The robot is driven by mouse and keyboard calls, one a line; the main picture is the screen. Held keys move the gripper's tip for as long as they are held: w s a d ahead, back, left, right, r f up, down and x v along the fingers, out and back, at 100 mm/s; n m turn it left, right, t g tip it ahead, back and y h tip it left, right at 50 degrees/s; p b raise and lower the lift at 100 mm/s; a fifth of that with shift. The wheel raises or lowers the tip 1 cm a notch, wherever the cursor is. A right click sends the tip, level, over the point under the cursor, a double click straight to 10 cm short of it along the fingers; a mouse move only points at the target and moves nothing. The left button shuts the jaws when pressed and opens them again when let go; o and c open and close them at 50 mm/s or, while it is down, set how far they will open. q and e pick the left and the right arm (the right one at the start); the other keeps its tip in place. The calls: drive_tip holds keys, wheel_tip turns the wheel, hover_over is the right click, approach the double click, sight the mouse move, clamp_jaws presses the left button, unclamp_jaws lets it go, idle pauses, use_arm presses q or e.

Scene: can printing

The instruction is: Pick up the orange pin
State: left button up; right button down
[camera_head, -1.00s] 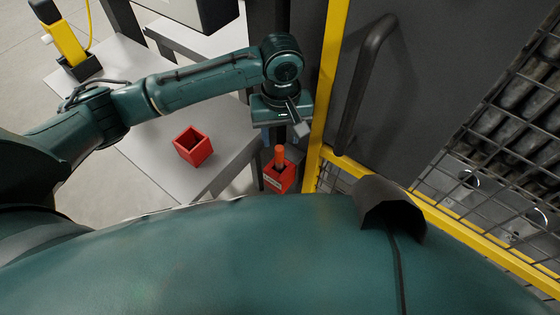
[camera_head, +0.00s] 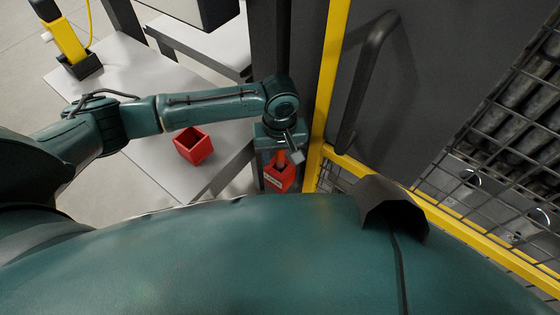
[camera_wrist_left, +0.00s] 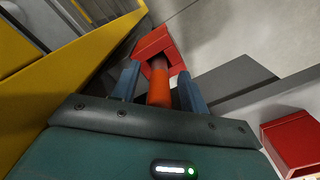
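The orange pin (camera_head: 281,158) stands upright in a small red holder (camera_head: 279,180) beside the yellow frame post. In the left wrist view the orange pin (camera_wrist_left: 159,86) lies between the two blue-grey fingers of my left gripper (camera_wrist_left: 160,80), with a narrow gap on each side. The far end of the pin goes into the red holder (camera_wrist_left: 152,44). In the head view my left gripper (camera_head: 287,153) is at the pin's upper part, just above the holder, and partly hides the pin. It is open. My right gripper is not in view.
A second, open red box (camera_head: 194,146) stands on the grey table (camera_head: 135,75) to the left. A yellow frame post (camera_head: 333,65) and a dark door with a handle (camera_head: 365,80) stand close to the right of my left gripper. Wire mesh is farther right.

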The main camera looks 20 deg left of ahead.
use_arm(q)
clamp_jaws()
drive_tip(key=shift+r, duration=0.1)
idle(0.4)
